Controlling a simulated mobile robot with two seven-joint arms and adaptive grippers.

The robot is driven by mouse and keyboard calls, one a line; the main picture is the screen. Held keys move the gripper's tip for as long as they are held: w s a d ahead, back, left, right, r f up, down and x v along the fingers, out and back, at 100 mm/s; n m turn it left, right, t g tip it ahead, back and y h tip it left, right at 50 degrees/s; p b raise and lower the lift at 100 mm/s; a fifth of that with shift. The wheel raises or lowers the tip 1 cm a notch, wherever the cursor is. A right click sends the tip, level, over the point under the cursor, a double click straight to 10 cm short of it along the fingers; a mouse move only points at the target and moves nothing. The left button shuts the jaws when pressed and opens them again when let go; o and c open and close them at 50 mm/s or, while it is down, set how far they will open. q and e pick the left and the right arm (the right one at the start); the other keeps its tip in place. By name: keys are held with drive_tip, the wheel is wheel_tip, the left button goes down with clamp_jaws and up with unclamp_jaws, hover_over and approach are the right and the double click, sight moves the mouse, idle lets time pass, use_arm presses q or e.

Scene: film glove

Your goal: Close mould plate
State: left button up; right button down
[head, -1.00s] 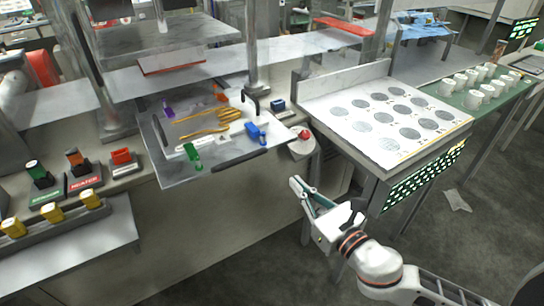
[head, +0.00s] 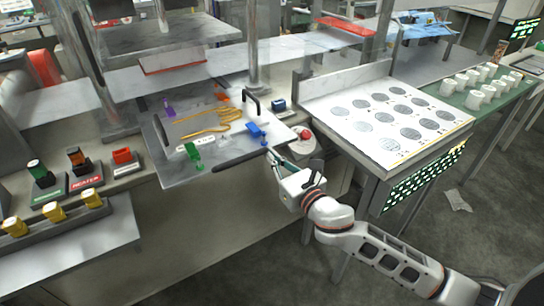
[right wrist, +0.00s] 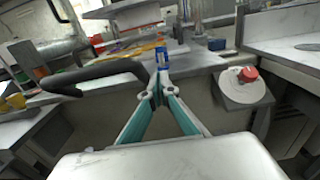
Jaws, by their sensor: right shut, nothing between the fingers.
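The mould plate (head: 182,172) is a pale flat plate at the middle left of the head view, lying out with yellow hand-shaped strips (head: 205,132) on it. A dark handle bar (head: 245,157) runs along its front edge; it also shows at the left in the right wrist view (right wrist: 100,72). My right gripper (head: 272,155) is shut and empty at the right end of this bar. In the right wrist view its fingertips (right wrist: 160,82) are close beside the bar; I cannot tell whether they touch. My left gripper is out of view.
A blue clamp (head: 257,130) and a green clamp (head: 193,154) sit at the plate. A red button (head: 305,134) is on a round base right of my gripper. A table with grey discs (head: 390,116) stands right. Switch boxes (head: 84,178) stand left.

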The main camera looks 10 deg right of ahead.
drive_tip(key=b+x, duration=0.1)
drive_tip(key=x, duration=0.6)
drive_tip(key=b+x, duration=0.1)
drive_tip(key=x, duration=0.7)
drive_tip(key=b+x, duration=0.1)
drive_tip(key=x, duration=0.6)
drive_tip(key=shift+w+a+f+b, duration=0.15)
drive_tip(key=shift+w+f+b, duration=0.15)
drive_tip(key=shift+w+b, duration=0.1)
drive_tip(key=shift+w+a+r, duration=0.15)
drive_tip(key=shift+w, duration=0.25)
drive_tip(key=shift+r, duration=0.1)
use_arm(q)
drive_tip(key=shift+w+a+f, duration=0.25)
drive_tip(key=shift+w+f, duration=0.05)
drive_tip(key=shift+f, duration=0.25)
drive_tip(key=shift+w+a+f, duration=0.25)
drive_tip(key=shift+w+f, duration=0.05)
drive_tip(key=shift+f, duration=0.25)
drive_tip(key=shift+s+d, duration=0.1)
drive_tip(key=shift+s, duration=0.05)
